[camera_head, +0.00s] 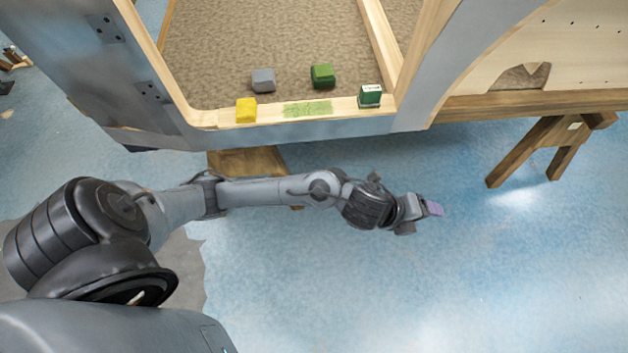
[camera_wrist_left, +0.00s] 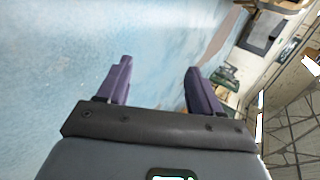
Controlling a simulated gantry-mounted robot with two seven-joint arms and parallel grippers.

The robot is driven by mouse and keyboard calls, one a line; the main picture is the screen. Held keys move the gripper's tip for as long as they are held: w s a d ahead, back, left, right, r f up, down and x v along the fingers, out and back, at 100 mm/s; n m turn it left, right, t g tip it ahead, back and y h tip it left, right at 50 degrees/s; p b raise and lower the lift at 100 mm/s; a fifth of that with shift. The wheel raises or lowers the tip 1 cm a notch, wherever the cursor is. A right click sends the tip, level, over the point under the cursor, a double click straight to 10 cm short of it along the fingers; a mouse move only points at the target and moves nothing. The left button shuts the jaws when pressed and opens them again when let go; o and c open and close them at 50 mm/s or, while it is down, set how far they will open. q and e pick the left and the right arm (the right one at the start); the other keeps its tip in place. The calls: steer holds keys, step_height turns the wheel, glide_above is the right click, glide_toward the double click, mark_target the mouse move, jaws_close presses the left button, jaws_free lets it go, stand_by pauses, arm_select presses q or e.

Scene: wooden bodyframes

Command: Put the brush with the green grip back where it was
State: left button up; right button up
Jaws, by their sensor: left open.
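No brush shape with a handle can be made out for certain. A dark green block (camera_head: 323,75) lies on the brown panel inside the wooden frame. A green box with a white top (camera_head: 370,96) stands on the right part of the frame's front ledge (camera_head: 222,117). A light green patch (camera_head: 307,109) marks the ledge between it and a yellow block (camera_head: 246,110). My left gripper (camera_head: 434,208) is in front of the frame, over the blue floor, apart from all of these. In the left wrist view its two purple fingers (camera_wrist_left: 160,88) are apart with nothing between them.
A grey block (camera_head: 263,80) lies on the brown panel left of the green block. A wooden trestle (camera_head: 527,152) supports the frame at the right. The blue floor (camera_head: 480,270) around my gripper is clear. The wrist view shows blurred clutter at its right.

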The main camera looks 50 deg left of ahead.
arm_select(q)
steer(key=s+a+f+n+g+y, duration=0.2)
steer(key=s+a+n, duration=0.5)
steer(key=s+n, duration=0.4)
steer(key=s+a+f+n+g+y, duration=0.2)
steer(key=s+a+f+n, duration=0.3)
steer(key=s+n, duration=0.5)
steer(key=s+a+g, duration=0.1)
steer(key=a, duration=0.1)
steer(key=shift+s+a+f+n+g+y, duration=0.25)
steer(key=shift+a+f+n+g+y, duration=0.1)
steer(key=shift+a+n+g+y, duration=0.05)
step_height(320, 180, up, 51)
steer(key=p, duration=5)
steer(key=shift+f+p, duration=0.2)
steer(key=shift+p, duration=0.1)
